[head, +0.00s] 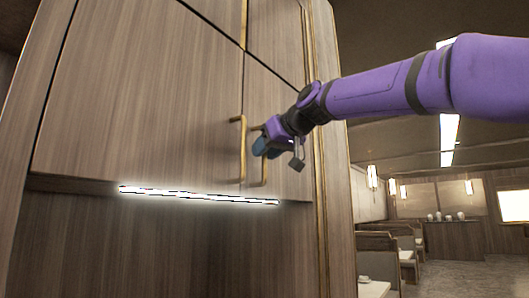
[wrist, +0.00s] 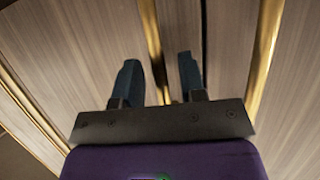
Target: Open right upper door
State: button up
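The right upper door (head: 285,125) is a narrow wood panel and looks closed, flush beside the wide left upper door (head: 150,90). Its gold bar handle (head: 264,176) stands upright near the seam, partly hidden by my gripper (head: 260,146). In the wrist view my gripper (wrist: 158,72) has its two dark blue fingers apart. The right door's handle (wrist: 151,35) runs between them, with a visible gap to the left finger. Contact with the right finger is unclear. The left door's handle (wrist: 264,50) is outside the fingers, across the dark seam.
A lit strip (head: 200,195) runs under the doors. Gold trim (head: 320,170) edges the cabinet's right side, and more panels sit above. To the right is an open dining room with booths (head: 385,245), a far counter (head: 450,238) and hanging lamps.

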jog(key=shift+w+a+f, duration=0.15)
jog(key=shift+w+a, duration=0.1)
jog(key=shift+a, duration=0.05)
grip_shut()
jog(key=shift+d, duration=0.15)
